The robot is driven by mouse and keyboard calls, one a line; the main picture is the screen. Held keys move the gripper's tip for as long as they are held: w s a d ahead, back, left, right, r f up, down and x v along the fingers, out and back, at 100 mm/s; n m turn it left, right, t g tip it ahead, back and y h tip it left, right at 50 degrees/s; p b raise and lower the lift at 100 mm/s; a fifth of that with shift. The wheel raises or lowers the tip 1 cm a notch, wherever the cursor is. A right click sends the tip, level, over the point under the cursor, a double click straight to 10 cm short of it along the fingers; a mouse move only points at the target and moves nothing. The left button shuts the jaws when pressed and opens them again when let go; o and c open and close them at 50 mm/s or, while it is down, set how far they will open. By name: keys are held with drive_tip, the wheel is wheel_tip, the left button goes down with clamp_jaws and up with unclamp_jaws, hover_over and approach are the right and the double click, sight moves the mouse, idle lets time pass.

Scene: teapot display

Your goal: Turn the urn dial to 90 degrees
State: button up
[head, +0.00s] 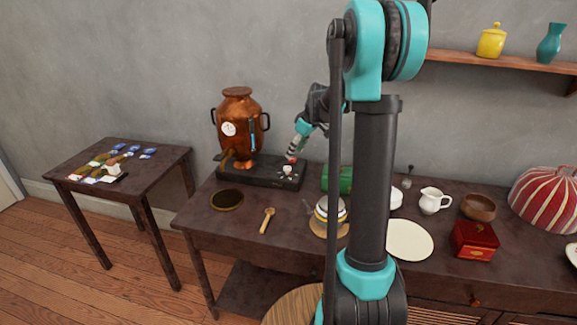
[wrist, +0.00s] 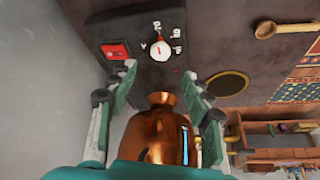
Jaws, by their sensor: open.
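The copper urn (head: 237,122) stands upright on a dark base (head: 262,178) at the back left of the long table. The urn dial is a small white knob (head: 287,170) on the base, right of the urn. In the wrist view the dial (wrist: 161,50) shows a short red mark and small white markings around it, too small to read. My gripper (head: 292,158) is at the dial. In the wrist view my gripper (wrist: 160,72) is open, with its fingertips apart on either side just below the dial. Contact cannot be told. The urn (wrist: 155,130) also shows between the fingers.
A red switch (wrist: 115,50) sits beside the dial on the base. A green cylinder (head: 338,179) lies close to the right of the base. A dark round mat (head: 227,200) and a wooden spoon (head: 267,220) lie in front.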

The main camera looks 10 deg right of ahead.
sight(287, 167)
drive_tip(key=x, duration=0.9)
drive_tip(key=shift+r, duration=0.1)
drive_tip(key=c, duration=1.1)
drive_tip(key=shift+c, duration=0.2)
